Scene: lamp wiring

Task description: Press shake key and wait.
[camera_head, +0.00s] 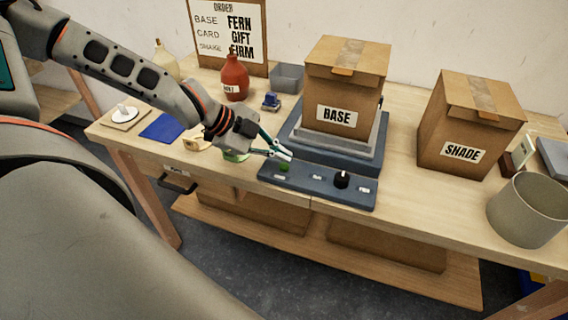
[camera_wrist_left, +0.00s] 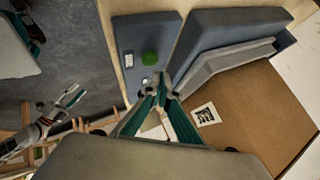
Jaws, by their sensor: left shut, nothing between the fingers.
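A blue control panel (camera_head: 315,187) lies along the table's front edge. It carries a green round key (camera_head: 284,167) at its left end and a black knob (camera_head: 341,179) further right; its small labels are too small to read. The green key also shows in the wrist view (camera_wrist_left: 150,59). My left gripper (camera_head: 287,155) is shut and empty, its fingertips close above and behind the green key. I cannot tell whether they touch the panel.
A box marked BASE (camera_head: 340,89) sits on a blue-grey stepped platform (camera_head: 300,143) behind the panel. A box marked SHADE (camera_head: 467,130) and a grey bin (camera_head: 529,210) stand to the right. A red bottle (camera_head: 235,79) and an order board (camera_head: 228,35) are behind.

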